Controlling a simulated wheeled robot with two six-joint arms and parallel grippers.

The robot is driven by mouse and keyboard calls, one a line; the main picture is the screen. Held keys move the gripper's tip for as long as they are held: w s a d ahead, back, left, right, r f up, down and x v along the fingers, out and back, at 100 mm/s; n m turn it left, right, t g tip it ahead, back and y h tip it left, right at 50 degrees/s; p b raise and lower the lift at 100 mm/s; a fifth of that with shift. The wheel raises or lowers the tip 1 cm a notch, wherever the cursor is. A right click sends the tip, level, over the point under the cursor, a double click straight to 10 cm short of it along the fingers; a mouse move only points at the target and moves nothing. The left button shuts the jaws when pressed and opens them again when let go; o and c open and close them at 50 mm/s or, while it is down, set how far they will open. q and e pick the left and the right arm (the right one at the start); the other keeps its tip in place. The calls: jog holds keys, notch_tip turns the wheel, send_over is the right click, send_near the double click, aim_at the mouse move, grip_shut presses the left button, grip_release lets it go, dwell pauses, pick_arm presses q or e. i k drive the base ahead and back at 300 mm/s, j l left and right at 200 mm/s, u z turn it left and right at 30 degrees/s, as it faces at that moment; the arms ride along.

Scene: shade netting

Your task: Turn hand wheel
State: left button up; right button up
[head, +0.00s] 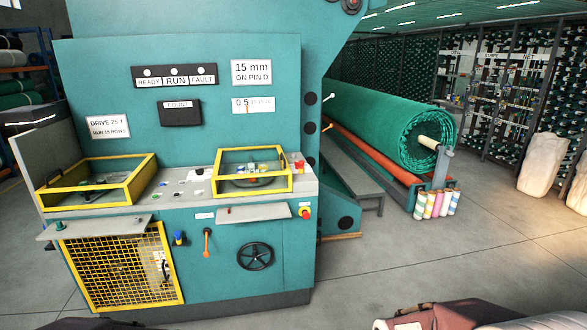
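The black spoked hand wheel (255,256) is mounted on the lower front of the teal machine (225,110), right of an orange-handled lever (207,241). Its rim and spokes are in plain view and nothing touches it. Neither of my grippers can be made out in the head view.
A small shelf (253,213) juts out above the wheel, with a red knob (304,213) at its right. A yellow mesh guard (122,266) covers the lower left. Yellow frames (252,172) stand on the worktop. A green netting roll (395,122) lies behind right. The floor (400,258) in front is mostly clear.

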aim_at(255, 256)
jog(key=i+j+z, duration=0.25)
jog(key=i, duration=1.65)
